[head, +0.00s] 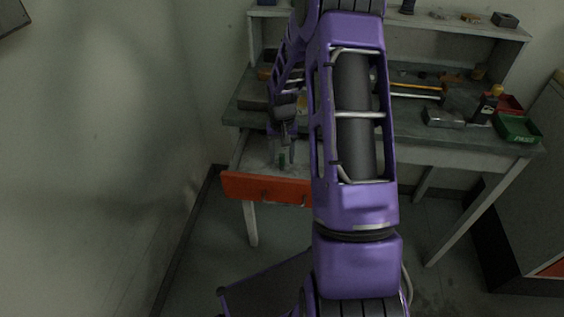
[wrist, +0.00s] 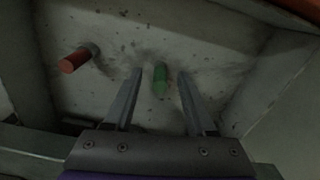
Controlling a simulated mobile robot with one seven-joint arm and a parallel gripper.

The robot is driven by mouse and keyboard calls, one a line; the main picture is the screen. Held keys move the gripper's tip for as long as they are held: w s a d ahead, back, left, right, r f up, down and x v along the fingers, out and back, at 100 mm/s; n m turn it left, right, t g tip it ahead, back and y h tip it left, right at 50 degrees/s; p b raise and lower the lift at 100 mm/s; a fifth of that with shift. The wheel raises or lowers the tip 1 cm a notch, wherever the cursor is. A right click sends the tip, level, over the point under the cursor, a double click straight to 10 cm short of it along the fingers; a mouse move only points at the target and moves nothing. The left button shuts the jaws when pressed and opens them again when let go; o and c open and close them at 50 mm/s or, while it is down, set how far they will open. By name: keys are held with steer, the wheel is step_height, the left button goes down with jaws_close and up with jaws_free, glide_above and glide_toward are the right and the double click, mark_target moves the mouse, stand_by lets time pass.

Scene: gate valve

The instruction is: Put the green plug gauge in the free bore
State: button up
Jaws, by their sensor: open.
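The green plug gauge (wrist: 160,80) is in the open drawer, seen end-on or nearly so in the wrist view. A red plug gauge (wrist: 78,59) is to its left, well outside the fingers. My gripper (wrist: 160,73) is open, pointing down into the drawer. Its two fingers lie on either side of the green gauge in the picture, with a gap on each side. I cannot tell how far the fingertips reach down beside it. In the head view my gripper (head: 282,153) is over the drawer, small and dark. I cannot make out a free bore in either view.
The pulled-out drawer has an orange front (head: 262,188) and pale walls close around my gripper. The workbench (head: 425,148) above it carries tools, a red bin (head: 511,104) and a green bin (head: 518,128) at the right. My arm hides the middle of the bench.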

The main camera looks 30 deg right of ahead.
jaws_close()
steer(key=shift+r, duration=0.1)
stand_by(0.3)
